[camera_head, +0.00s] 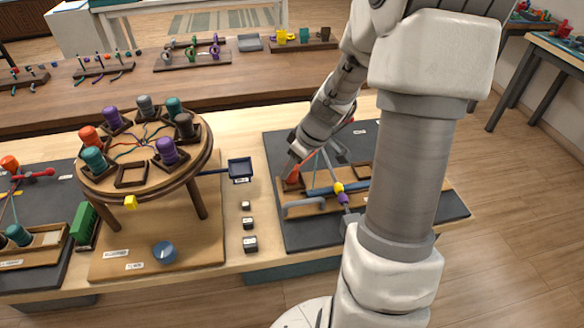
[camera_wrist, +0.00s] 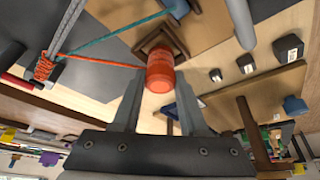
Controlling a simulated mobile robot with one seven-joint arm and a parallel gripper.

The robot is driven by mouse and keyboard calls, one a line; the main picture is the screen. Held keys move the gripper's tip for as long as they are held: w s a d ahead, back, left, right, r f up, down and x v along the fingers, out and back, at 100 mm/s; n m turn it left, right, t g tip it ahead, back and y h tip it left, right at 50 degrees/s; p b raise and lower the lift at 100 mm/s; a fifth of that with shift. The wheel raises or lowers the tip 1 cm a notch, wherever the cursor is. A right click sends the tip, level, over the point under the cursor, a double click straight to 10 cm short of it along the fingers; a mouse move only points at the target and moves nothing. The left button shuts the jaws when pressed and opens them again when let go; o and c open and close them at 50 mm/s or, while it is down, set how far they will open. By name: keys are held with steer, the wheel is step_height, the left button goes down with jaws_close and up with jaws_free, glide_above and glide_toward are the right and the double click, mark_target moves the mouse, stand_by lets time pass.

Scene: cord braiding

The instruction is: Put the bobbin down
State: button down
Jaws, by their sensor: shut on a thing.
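The orange bobbin (camera_wrist: 160,74) is between the two fingers of my gripper (camera_wrist: 159,84), which is shut on it. A square wooden seat (camera_wrist: 150,43) shows right behind the bobbin in the wrist view; I cannot tell whether the bobbin touches it. A red cord (camera_wrist: 102,62) runs from the bobbin to the left. In the head view the bobbin (camera_head: 292,176) is at the left end of a wooden board (camera_head: 325,203) on the dark right mat (camera_head: 290,238). My gripper (camera_head: 294,160) reaches it from above, and my arm hides part of the board.
A round wooden stand (camera_head: 131,174) with several coloured bobbins and an empty square seat is left of the mat. A small blue tray (camera_head: 240,168) and several dark weights (camera_head: 250,243) lie between them. A teal cord (camera_wrist: 120,33) crosses near the held bobbin.

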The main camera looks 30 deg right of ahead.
steer(key=shift+f, duration=0.15)
steer(key=shift+f+b, duration=0.3)
steer(key=shift+b, duration=0.1)
steer(key=shift+f, duration=0.1)
steer(key=shift+c, duration=2.2)
jaws_free()
steer(key=shift+r+p, duration=0.65)
steer(key=shift+p, duration=0.05)
steer(key=p+v, duration=0.1)
steer(key=v, duration=1)
steer(key=shift+r, duration=0.3)
